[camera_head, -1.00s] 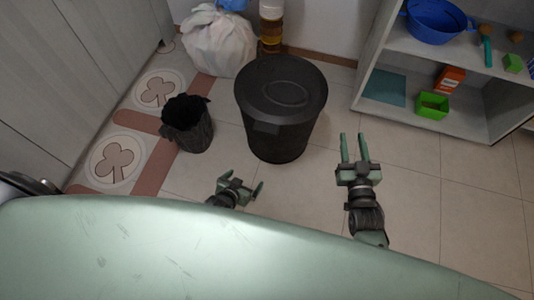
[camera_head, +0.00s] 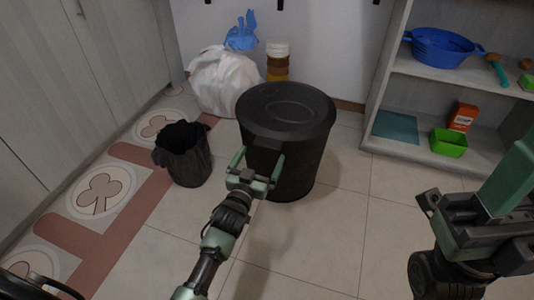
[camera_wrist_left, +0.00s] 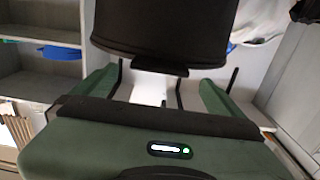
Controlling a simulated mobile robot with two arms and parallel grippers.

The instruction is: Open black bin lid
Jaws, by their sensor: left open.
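The black bin (camera_head: 300,170) stands upright on the floor with its round lid (camera_head: 290,103) closed on top. A dark tab (camera_head: 268,146) sticks out at the lid's front edge. My left gripper (camera_head: 259,157) is open and empty at the front of the bin, its two green fingers to either side of the tab. In the left wrist view the bin (camera_wrist_left: 165,28) fills the top middle, and the tab (camera_wrist_left: 160,67) shows between the spread fingers; I cannot tell whether they touch. My right gripper (camera_head: 480,215) is large at the right edge, partly cut off, away from the bin.
A small open black bin (camera_head: 183,160) stands left of the black bin. A white bag (camera_head: 226,85) and a jar (camera_head: 277,65) are behind it. A grey shelf (camera_head: 440,76) with a blue basin (camera_head: 440,47) stands at right. Floor in front is clear.

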